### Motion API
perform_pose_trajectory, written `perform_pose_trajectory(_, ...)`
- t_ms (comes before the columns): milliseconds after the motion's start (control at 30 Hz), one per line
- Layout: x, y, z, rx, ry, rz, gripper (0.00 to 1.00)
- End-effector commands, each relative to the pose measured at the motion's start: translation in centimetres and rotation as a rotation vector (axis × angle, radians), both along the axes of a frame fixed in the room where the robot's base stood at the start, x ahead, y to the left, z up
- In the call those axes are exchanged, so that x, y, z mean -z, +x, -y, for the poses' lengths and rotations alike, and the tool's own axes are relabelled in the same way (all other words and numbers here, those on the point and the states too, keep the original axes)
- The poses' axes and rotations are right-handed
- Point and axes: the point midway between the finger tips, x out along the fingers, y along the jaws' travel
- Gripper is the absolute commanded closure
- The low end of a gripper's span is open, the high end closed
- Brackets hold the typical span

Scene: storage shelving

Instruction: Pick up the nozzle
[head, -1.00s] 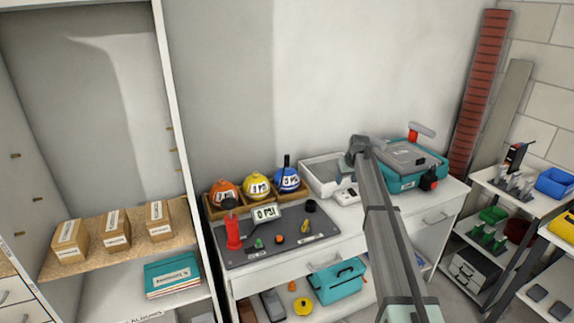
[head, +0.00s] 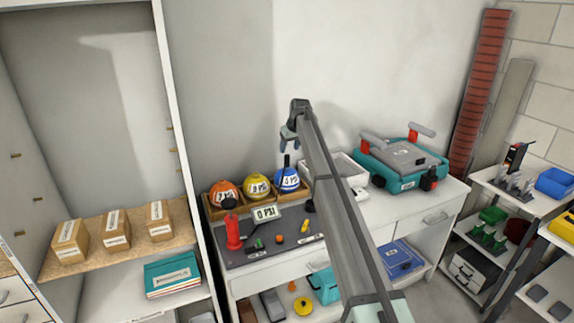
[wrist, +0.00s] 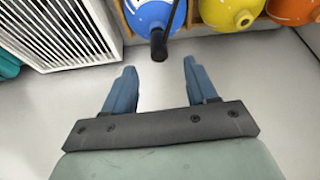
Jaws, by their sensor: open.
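My gripper (head: 289,133) is open and empty, above and behind the blue ball (head: 287,180) in the head view. In the wrist view its two blue fingers (wrist: 157,82) are apart over bare white surface, just short of the blue ball (wrist: 150,15). A dark upright stem (head: 286,160) shows at the blue ball; in the wrist view a black stem (wrist: 174,16) crosses it. I cannot tell which is the nozzle.
An orange ball (head: 223,192) and a yellow ball (head: 257,186) stand beside the blue one in a wooden rack. A red pump (head: 233,232) and a gauge reading 0 PSI (head: 265,213) stand on the mat. A teal case (head: 400,165) is at right.

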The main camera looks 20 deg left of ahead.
Motion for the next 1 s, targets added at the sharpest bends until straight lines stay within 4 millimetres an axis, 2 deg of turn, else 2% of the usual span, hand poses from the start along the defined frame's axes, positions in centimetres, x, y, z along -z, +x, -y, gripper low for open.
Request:
perform_pose_trajectory(133,2.1,0.6,-0.7,0.0,0.0,0.0,0.43)
perform_pose_trajectory(433,3.6,1.1,-1.1,0.0,0.0,0.0,0.43)
perform_pose_trajectory(700,6.8,2.1,-2.1,0.0,-0.001,-0.001,0.43)
perform_pose_trajectory(1000,7.5,2.3,-2.3,0.0,0.0,0.001,0.43)
